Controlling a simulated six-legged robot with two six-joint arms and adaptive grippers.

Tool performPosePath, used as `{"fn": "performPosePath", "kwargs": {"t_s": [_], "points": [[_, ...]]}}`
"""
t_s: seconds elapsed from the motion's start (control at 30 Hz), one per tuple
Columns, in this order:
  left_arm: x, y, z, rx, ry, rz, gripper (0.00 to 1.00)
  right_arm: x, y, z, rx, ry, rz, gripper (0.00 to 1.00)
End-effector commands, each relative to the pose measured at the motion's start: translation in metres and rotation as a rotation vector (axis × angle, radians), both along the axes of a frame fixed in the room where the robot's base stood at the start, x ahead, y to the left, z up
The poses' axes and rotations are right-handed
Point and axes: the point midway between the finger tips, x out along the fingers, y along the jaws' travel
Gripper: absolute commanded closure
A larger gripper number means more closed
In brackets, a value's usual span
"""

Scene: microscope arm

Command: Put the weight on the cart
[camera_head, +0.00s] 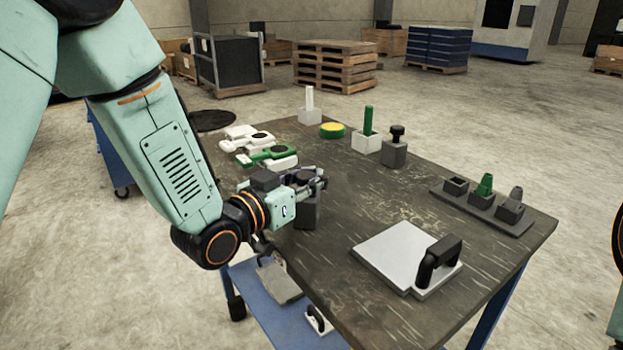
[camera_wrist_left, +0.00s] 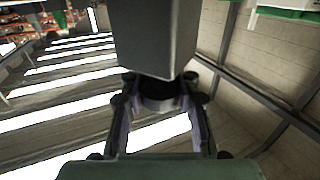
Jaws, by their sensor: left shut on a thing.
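My left gripper (camera_head: 316,183) is over the near left part of the dark tabletop, shut on the knob of a dark grey block-shaped weight (camera_head: 307,215). The weight hangs below the fingers in the head view; whether it touches the top I cannot tell. In the left wrist view the weight (camera_wrist_left: 155,40) fills the upper middle, its dark knob between the two fingers (camera_wrist_left: 160,100). A wheeled cart with a blue frame has a worn dark top (camera_head: 340,215) and a blue lower shelf (camera_head: 262,312). My right gripper is out of view.
A similar grey block with a black knob (camera_head: 395,152) stands at the back. Beside it are a white block with a green post (camera_head: 367,140) and a yellow-green disc (camera_head: 332,130). A white plate (camera_head: 395,255) with a black handle and a dark rack (camera_head: 482,207) stand at right.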

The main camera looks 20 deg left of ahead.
Motion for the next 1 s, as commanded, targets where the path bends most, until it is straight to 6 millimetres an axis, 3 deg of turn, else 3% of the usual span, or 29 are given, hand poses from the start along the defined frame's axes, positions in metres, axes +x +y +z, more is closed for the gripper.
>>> {"fn": "performPosePath", "kwargs": {"t_s": [0.3,0.33,0.67,1.0], "points": [[0.0008,0.0005,-0.0009,-0.002,-0.008,0.001,1.00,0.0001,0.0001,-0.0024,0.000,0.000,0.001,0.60],[-0.0001,0.0003,-0.0035,-0.001,0.000,0.001,0.75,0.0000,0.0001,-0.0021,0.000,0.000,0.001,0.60],[-0.0001,0.0006,-0.0030,-0.001,0.000,0.001,0.47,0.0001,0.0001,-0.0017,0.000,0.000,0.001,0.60],[-0.0001,0.0005,-0.0012,-0.001,0.000,0.001,0.46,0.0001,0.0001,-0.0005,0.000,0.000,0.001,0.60]]}}
